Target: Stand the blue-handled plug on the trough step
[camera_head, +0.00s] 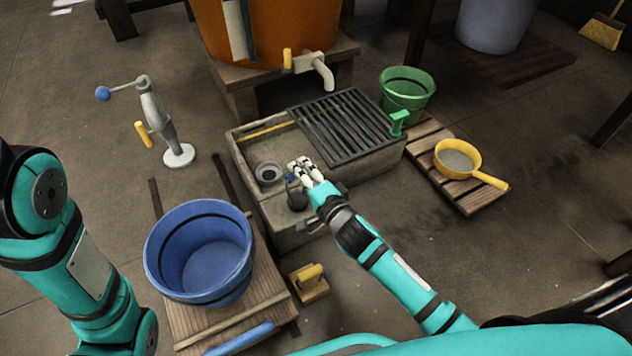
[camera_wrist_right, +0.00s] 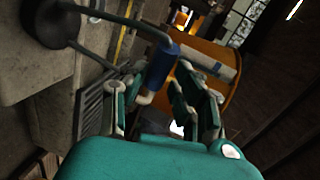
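My right gripper (camera_head: 306,172) is just right of and above the plug. In the wrist view its fingers (camera_wrist_right: 157,98) are spread apart, with the blue grip near the gap between them. Contact is not clear. My left arm shows at left, but its gripper is out of view.
A dark grate (camera_head: 345,126) covers the trough's right part. A tap (camera_head: 322,70) hangs above the back. A blue tub (camera_head: 203,259) stands at front left, a green bucket (camera_head: 407,90) at back right, and a yellow pan (camera_head: 457,160) on slats at right.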

